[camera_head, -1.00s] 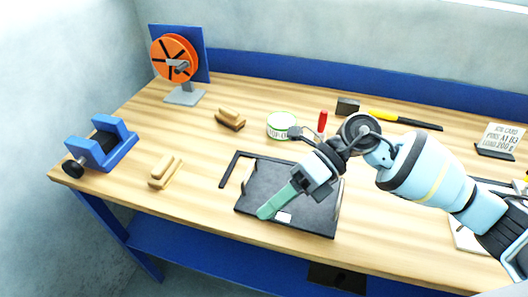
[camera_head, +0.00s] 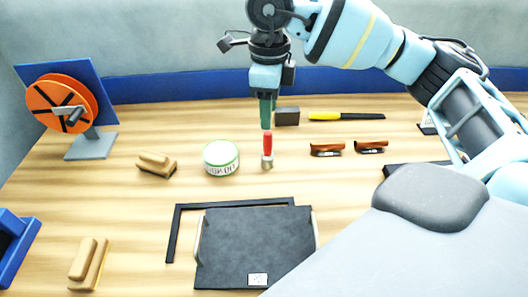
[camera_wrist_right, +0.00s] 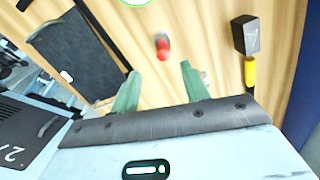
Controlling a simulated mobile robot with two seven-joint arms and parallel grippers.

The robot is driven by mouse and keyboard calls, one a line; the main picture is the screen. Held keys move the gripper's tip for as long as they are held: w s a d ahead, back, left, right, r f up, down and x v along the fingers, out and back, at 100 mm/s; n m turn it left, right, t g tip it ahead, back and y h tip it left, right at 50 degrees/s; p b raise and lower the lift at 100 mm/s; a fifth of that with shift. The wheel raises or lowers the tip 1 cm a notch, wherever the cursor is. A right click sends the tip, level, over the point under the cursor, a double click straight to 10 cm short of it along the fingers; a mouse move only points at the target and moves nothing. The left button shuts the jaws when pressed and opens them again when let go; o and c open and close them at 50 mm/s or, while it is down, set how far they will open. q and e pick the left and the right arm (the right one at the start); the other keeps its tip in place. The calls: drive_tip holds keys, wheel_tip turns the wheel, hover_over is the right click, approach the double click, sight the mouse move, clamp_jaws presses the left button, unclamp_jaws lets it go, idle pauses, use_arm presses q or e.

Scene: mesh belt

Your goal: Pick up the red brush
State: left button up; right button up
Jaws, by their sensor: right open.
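The red brush (camera_head: 267,146) has a red handle on top and a pale metal lower end, and appears upright on the wooden table. It shows in the right wrist view (camera_wrist_right: 162,46) as a red tip ahead of the fingers. My right gripper (camera_head: 266,120) points down just over the brush in the head view, its green fingers close to the handle's top. In the right wrist view my right gripper (camera_wrist_right: 160,74) is open and empty, with the brush lying beyond the gap between the fingers. Whether they touch cannot be told. My left gripper is out of view.
A white-green tin (camera_head: 221,158) stands left of the brush, a dark block (camera_head: 287,116) behind it. Two red-brown items (camera_head: 327,149) lie to the right, a yellow-handled tool (camera_head: 345,116) at the back. A black tray (camera_head: 255,240) lies in front. Wooden brushes sit left.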

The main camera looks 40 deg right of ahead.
sight(268, 132)
drive_tip(key=shift+w+d+f, duration=0.1)
drive_tip(key=shift+w+f, duration=0.05)
drive_tip(key=shift+f, duration=1.75)
drive_tip(key=shift+w+d+f, duration=0.1)
drive_tip(key=shift+f, duration=1.75)
drive_tip(key=shift+c, duration=0.4)
clamp_jaws()
